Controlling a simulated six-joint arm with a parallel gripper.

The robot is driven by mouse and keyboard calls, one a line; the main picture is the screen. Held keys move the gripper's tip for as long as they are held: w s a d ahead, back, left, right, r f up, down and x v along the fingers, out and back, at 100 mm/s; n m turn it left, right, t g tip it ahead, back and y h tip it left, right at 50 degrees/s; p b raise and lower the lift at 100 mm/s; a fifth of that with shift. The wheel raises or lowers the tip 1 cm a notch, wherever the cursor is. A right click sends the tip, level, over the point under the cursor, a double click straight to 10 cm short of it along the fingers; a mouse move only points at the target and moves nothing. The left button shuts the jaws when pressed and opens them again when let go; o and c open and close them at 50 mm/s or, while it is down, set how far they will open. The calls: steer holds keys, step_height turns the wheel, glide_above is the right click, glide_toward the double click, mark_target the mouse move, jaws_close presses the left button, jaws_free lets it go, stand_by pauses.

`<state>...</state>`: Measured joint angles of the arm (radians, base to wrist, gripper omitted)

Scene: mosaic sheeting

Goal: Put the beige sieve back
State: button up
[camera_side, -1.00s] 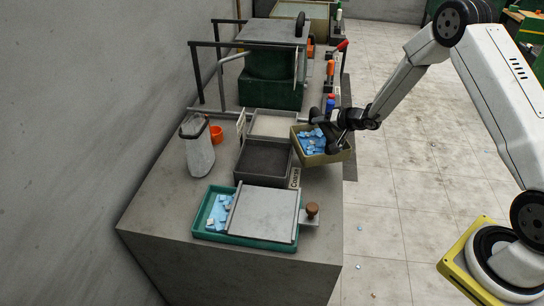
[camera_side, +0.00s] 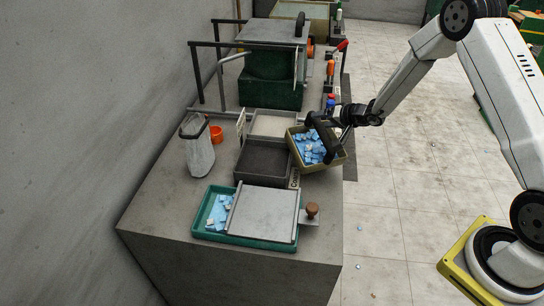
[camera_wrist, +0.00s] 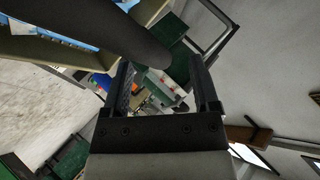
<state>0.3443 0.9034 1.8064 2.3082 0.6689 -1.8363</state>
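The beige sieve (camera_side: 331,164) is a shallow box holding several pale blue tiles. In the side view it is tilted at the right edge of the bench, beside the two grey trays. My gripper (camera_side: 340,118) is at its dark handle (camera_side: 318,128), and the sieve moves with it. The exact finger contact is hard to see.
A dark grey tray (camera_side: 263,165) labelled "Coarse" and a lighter tray (camera_side: 272,125) sit left of the sieve. A teal tray (camera_side: 208,236) with blue tiles is in front, partly under a grey plate (camera_side: 265,213). A pale bag (camera_side: 200,156) and orange cup (camera_side: 216,134) stand left.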

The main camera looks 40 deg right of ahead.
steer(key=v, duration=1.1)
steer(key=shift+s, duration=0.15)
stand_by(0.4)
steer(key=s+a+n+g+y, duration=0.3)
steer(key=s+a+g, duration=0.25)
steer(key=a, duration=0.45)
steer(key=s+a+r+n+g+h, duration=0.3)
steer(key=s+n+h, duration=0.2)
steer(key=s, duration=0.7)
steer(key=shift+s+a+r+h, duration=0.2)
steer(key=shift+s+r+h, duration=0.05)
steer(key=shift+s+h, duration=0.05)
stand_by(0.4)
